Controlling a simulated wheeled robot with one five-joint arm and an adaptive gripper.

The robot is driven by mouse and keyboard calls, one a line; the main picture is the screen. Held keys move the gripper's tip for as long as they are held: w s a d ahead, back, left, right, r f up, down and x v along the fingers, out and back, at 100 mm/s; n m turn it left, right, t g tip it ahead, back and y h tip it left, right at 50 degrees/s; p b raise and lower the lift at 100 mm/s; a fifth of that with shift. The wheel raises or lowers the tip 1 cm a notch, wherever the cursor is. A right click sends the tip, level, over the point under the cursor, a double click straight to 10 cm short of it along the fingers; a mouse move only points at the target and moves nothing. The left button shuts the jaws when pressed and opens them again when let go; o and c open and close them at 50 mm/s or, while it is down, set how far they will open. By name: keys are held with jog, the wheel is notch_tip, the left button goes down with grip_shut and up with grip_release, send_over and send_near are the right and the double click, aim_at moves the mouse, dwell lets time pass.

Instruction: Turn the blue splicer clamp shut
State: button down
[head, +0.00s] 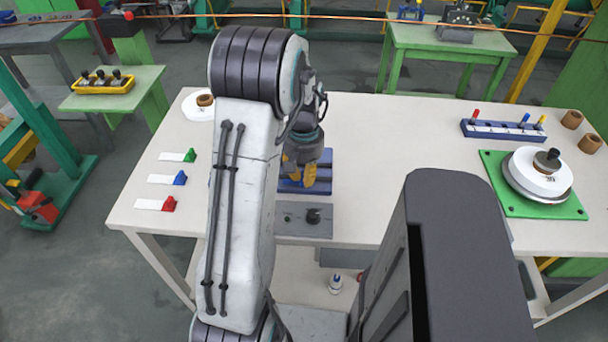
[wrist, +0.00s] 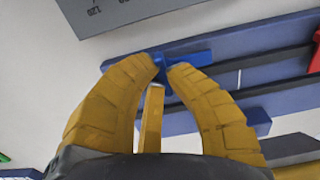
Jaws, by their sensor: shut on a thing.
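The blue splicer clamp (wrist: 185,57) shows in the wrist view as a blue bar at the fingertips of my gripper (wrist: 162,68). My two yellow fingers are closed in on its near part, one on each side. The clamp sits at the edge of the blue splicer body (wrist: 250,45), which has dark rails along it. A yellow bar (wrist: 151,118) stands between my fingers. In the head view my gripper (head: 298,174) points down over the blue splicer (head: 322,174); my arm and fingers hide much of it, and the clamp cannot be made out there.
A red part (wrist: 316,50) is at the wrist view's right edge. A grey panel with a black knob (head: 313,215) lies in front of the splicer. White strips with green (head: 190,155), blue and red ends lie left. A blue rack (head: 503,131) and green-based spool (head: 535,180) stand right.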

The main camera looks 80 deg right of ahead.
jog(key=shift+m, duration=0.3)
jog(key=m, duration=0.3)
jog(key=shift+a+b, duration=0.1)
jog(key=shift+b, duration=0.3)
jog(key=m, duration=0.4)
jog(key=shift+b, duration=0.35)
jog(key=m, duration=0.5)
jog(key=shift+w+a+b, duration=0.1)
jog(key=shift+b, duration=0.2)
jog(key=shift+m, duration=1.8)
jog(key=c, duration=1.2)
grip_release()
